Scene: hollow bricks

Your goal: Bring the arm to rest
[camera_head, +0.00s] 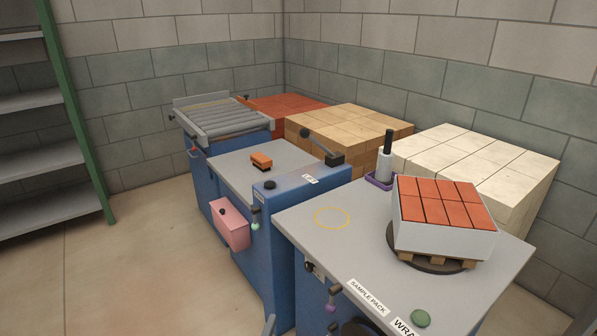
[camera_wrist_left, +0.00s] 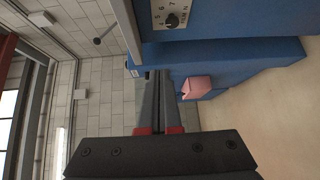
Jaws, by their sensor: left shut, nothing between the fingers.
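My left gripper (camera_wrist_left: 160,78) shows in its wrist view with its two long grey fingers together and nothing between them. In the head view only a small grey piece of the left gripper (camera_head: 270,325) shows at the bottom edge, in front of the blue bench. The fingers point past the blue bench body (camera_wrist_left: 225,60) and are apart from any brick. I cannot make out my right gripper in either view.
A grey-topped table (camera_head: 300,240) holds a pallet of red bricks (camera_head: 440,203) on a dark turntable. A blue bench (camera_head: 225,165) bears an orange brick (camera_head: 261,160). A pink box (camera_head: 230,228) juts from its side. Shelves (camera_head: 40,100) stand left; floor (camera_head: 130,270) between is clear.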

